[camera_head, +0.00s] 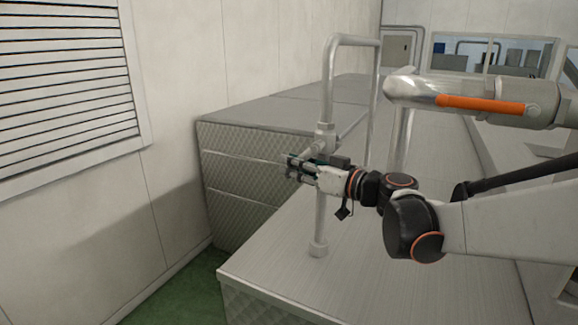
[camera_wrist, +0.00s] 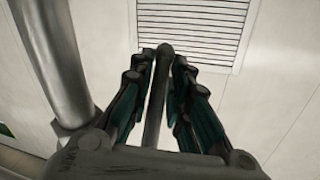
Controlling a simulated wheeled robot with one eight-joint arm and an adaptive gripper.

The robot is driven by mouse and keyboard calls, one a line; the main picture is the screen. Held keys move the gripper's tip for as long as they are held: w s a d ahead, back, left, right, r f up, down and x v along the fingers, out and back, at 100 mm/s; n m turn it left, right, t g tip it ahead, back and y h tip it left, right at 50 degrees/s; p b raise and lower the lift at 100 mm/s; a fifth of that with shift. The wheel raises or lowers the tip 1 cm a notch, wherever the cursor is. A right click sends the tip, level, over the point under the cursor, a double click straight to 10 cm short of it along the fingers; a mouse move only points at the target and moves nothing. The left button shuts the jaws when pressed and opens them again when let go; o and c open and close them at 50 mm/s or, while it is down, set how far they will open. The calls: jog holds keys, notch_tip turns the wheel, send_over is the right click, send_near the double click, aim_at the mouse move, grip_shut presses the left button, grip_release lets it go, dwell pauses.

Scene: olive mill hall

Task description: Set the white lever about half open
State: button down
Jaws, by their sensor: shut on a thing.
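The white lever (camera_wrist: 156,105) shows in the wrist view as a plain grey-looking bar, running between my fingers to a rounded end near their tips. My gripper (camera_wrist: 163,62) has a finger close on each side of it and is shut on it. In the head view my gripper (camera_head: 296,168) reaches in from the right, just below the valve body (camera_head: 325,133) on the upright pipe (camera_head: 320,215). There the fingers and wrist hide most of the lever, so its exact angle is hard to tell.
A thick pipe with an orange lever (camera_head: 485,103) crosses at the right, above my arm. The metal counter (camera_head: 290,265) lies below, with a quilted metal block (camera_head: 240,180) behind. A louvred vent (camera_head: 65,85) is in the left wall. Open air lies left of my gripper.

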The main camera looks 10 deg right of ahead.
jog(key=c, duration=1.6)
grip_release()
jog(key=shift+c, duration=0.2)
